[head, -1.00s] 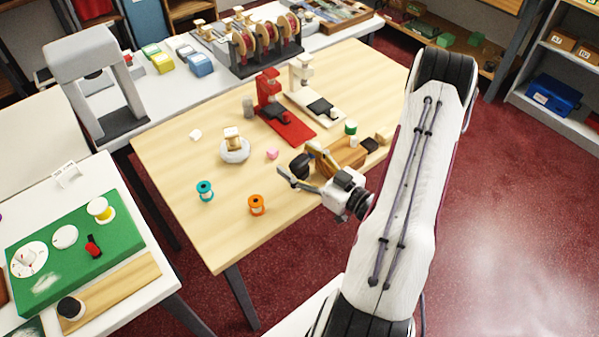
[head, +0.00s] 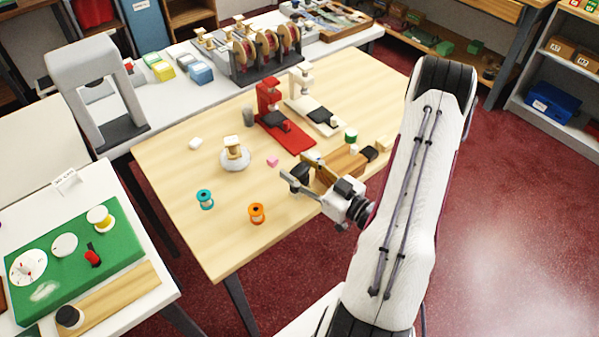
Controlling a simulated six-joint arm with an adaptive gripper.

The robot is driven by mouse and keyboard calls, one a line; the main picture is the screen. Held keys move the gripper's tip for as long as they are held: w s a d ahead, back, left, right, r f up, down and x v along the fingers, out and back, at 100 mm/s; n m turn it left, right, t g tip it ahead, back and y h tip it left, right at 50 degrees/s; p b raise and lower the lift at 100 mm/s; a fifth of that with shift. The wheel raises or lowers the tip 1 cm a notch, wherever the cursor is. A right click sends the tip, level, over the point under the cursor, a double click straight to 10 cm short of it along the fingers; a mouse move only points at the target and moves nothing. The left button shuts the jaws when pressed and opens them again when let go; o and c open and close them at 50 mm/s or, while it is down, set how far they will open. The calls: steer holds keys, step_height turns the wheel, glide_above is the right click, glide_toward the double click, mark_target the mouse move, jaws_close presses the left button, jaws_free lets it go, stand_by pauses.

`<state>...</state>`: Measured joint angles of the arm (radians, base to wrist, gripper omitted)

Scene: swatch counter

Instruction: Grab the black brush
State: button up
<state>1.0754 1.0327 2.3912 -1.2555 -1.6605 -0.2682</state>
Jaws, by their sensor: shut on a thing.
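The black brush (head: 301,171) is a small dark shape at the left end of a wooden block, on the near right part of the light wooden table. My gripper (head: 303,177) reaches it from the lower right and is shut on it. The fingers and arm partly hide the brush, and I cannot tell whether it still touches the table.
The wooden block (head: 345,163) lies close behind my gripper. Red (head: 285,130) and white (head: 318,112) stands are behind.

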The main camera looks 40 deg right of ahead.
steer(key=shift+r, duration=0.15)
steer(key=shift+r, duration=4.8)
